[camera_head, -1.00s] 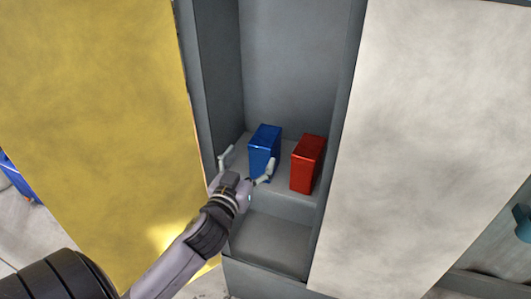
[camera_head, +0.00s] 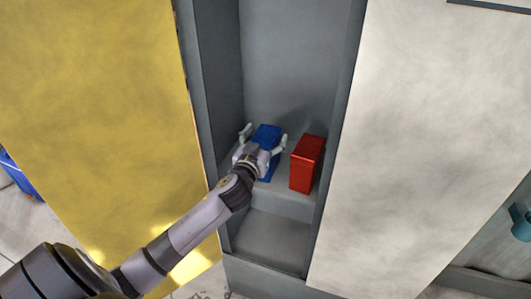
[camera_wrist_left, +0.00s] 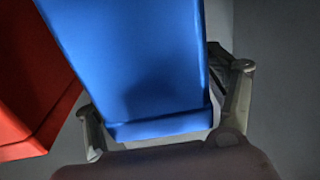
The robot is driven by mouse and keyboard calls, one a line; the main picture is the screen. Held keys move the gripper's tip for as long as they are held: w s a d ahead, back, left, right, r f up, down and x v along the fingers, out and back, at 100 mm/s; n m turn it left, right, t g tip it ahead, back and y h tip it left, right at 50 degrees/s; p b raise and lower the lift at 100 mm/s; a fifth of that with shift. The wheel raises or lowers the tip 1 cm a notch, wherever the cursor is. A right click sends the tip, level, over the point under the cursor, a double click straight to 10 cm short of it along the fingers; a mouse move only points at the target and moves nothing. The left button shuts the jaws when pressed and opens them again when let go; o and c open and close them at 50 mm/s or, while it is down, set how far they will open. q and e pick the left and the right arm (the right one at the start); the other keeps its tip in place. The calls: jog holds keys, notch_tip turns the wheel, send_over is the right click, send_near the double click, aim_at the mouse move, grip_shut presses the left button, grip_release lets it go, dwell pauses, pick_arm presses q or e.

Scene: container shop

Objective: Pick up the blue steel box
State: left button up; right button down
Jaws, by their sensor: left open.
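The blue steel box (camera_head: 266,136) stands upright on the grey shelf step (camera_head: 278,205) inside the tall recess. My left gripper (camera_head: 264,136) is open, with one finger on each side of the box. My wrist covers the box's lower front in the head view. In the left wrist view the blue box (camera_wrist_left: 140,65) fills the middle, between the two fingers (camera_wrist_left: 165,105). Whether either finger touches it I cannot tell. My right gripper does not show.
A red box (camera_head: 307,163) stands close to the right of the blue one; it also shows at the left in the left wrist view (camera_wrist_left: 30,90). Recess walls (camera_head: 215,95) rise on both sides. A yellow panel (camera_head: 95,110) and a whitish panel (camera_head: 425,130) flank the recess.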

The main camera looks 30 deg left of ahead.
pick_arm(q)
jog(key=shift+c, duration=0.5)
grip_shut()
jog(key=shift+r, duration=0.15)
dwell(0.6)
